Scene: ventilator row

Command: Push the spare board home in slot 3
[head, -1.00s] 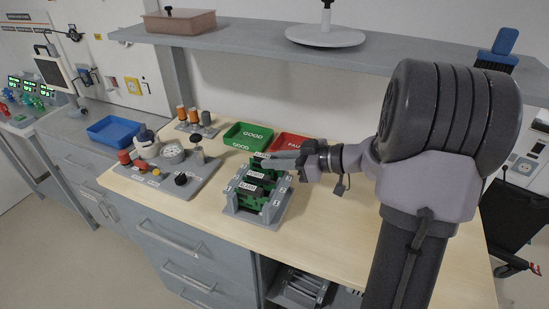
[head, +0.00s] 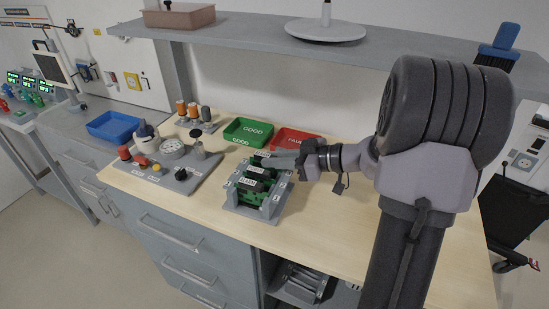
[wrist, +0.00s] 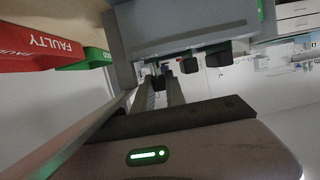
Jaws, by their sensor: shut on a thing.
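The grey rack (head: 243,208) stands on the bench with several green boards in it, each with a dark block and white label. My gripper (head: 280,160) is at the rack's far right, its jaws shut at the rearmost board (head: 262,160). The jaws partly cover this board, so its depth in the slot cannot be told. In the wrist view the fingers (wrist: 160,92) run toward the grey rack wall (wrist: 180,25), with dark blocks (wrist: 215,56) beyond them.
A green GOOD tray (head: 248,130) and a red FAULTY tray (head: 297,137) stand close behind the rack. A panel with knobs and a dial (head: 160,165) lies to its left. A grey shelf (head: 250,30) overhangs the bench. Bare bench (head: 330,225) lies right of the rack.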

